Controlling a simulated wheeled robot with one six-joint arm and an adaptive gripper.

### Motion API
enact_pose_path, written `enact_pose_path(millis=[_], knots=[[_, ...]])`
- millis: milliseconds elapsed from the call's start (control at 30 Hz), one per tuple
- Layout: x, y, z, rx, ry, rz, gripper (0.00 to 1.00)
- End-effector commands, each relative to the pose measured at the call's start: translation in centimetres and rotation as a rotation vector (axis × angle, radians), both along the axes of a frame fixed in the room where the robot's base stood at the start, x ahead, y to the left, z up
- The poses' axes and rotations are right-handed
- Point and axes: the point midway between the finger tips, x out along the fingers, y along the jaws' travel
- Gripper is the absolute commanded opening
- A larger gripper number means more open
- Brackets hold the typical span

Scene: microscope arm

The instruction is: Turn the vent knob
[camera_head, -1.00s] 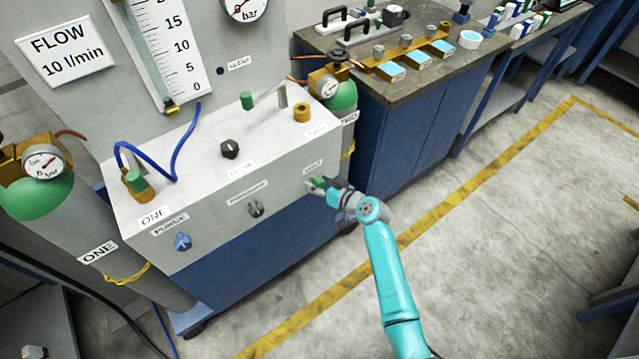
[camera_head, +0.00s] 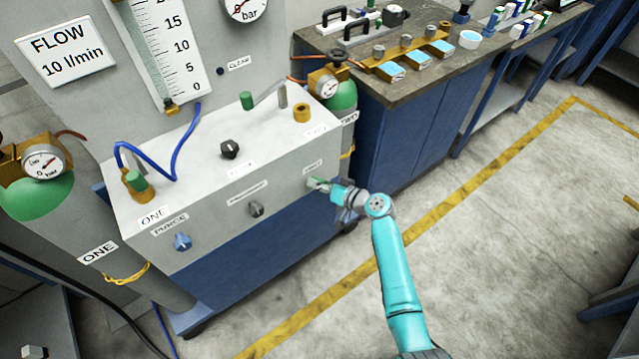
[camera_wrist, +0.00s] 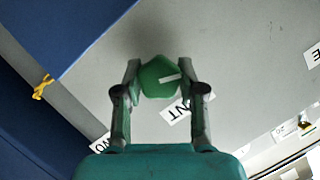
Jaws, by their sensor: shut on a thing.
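The vent knob is a green knob with a white pointer line on the front face of the grey cabinet (camera_head: 218,226). In the wrist view the vent knob (camera_wrist: 160,78) sits between the two fingers of my gripper (camera_wrist: 160,80), which are shut on its sides. A label partly reading "NT" (camera_wrist: 186,105) lies beside it.
A blue purge knob (camera_head: 183,242) and a dark knob (camera_head: 256,209) sit further left on the same face. A black knob (camera_head: 230,149) is on the cabinet top. A blue workbench (camera_head: 400,120) stands to the right. The floor in front is clear.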

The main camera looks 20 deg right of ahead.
Motion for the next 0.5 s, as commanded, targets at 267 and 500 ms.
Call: enact_pose_path(millis=[267, 500], knots=[[0.08, -0.21, -0.10, 0.252, 0.082, -0.002, 0.05], [0.08, -0.22, -0.21, 0.471, 0.153, -0.002, 0.05]])
